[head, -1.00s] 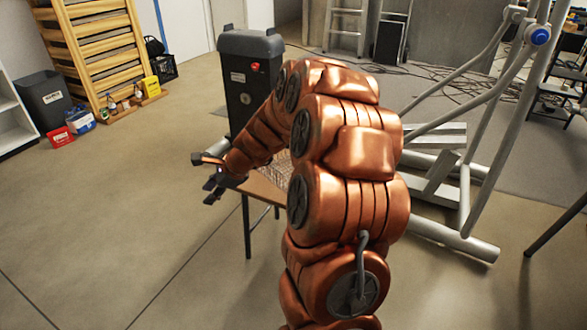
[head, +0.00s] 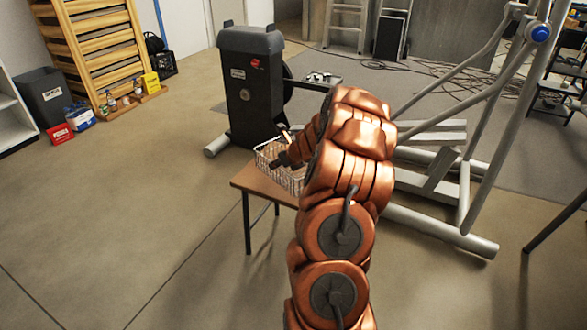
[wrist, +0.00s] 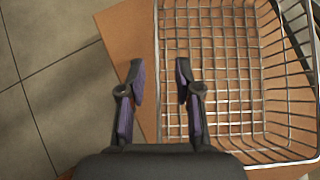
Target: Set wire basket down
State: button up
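The wire basket (head: 268,160) is a silvery mesh basket that appears to sit on the small brown table (head: 250,178). My arm hides its right part in the head view. My gripper (head: 284,150) is at the basket, partly hidden by my arm. In the wrist view, the basket (wrist: 225,100) fills the right half, over the brown tabletop (wrist: 127,32). My gripper (wrist: 160,68) has its two fingers apart, one on each side of the basket's left wall. A gap shows between fingers and wire; whether either finger touches it I cannot tell.
A dark machine housing (head: 250,85) stands just behind the table. Grey tubes of the elliptical (head: 440,230) stand to the right. Wooden wall bars (head: 90,50), a dark bin (head: 45,97) and small containers are at the far left. The floor left of the table is clear.

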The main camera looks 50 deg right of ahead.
aim_at(274, 181)
jog(key=w+f+b, duration=0.1)
jog(key=f, duration=0.1)
jog(key=w+f+b, duration=0.1)
jog(key=shift+w+f, duration=0.15)
jog(key=shift+f, duration=0.25)
jog(key=shift+w+f, duration=0.15)
jog(key=shift+w, duration=0.25)
grip_shut()
